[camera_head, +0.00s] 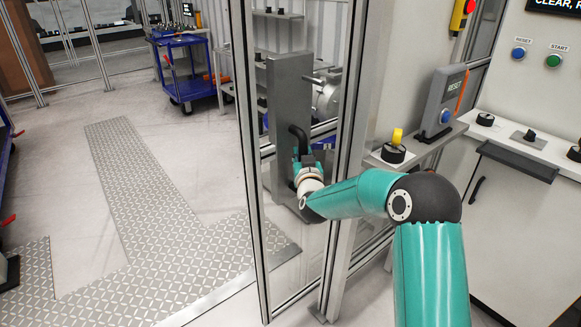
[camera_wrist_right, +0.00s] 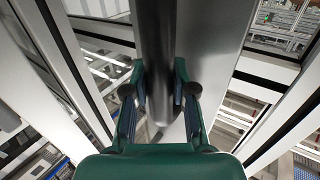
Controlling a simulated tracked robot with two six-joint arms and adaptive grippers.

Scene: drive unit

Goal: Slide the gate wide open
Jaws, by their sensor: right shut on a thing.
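The gate (camera_head: 248,140) is a tall aluminium frame with clear panels, in the middle of the head view. Its black handle (camera_head: 297,132) is a curved bar seen at the frame. My right gripper (camera_head: 303,160) is at this handle, partly hidden behind my own wrist. In the right wrist view, the dark handle bar (camera_wrist_right: 153,45) runs down between the two fingers of my right gripper (camera_wrist_right: 159,95), which are shut on it. My left gripper is not in view.
A grey panel with a RESET button box (camera_head: 443,100) and a ledge with a yellow-topped knob (camera_head: 395,145) stand right of the gate. A white control cabinet (camera_head: 525,225) is at the right. A blue cart (camera_head: 185,70) stands at the back.

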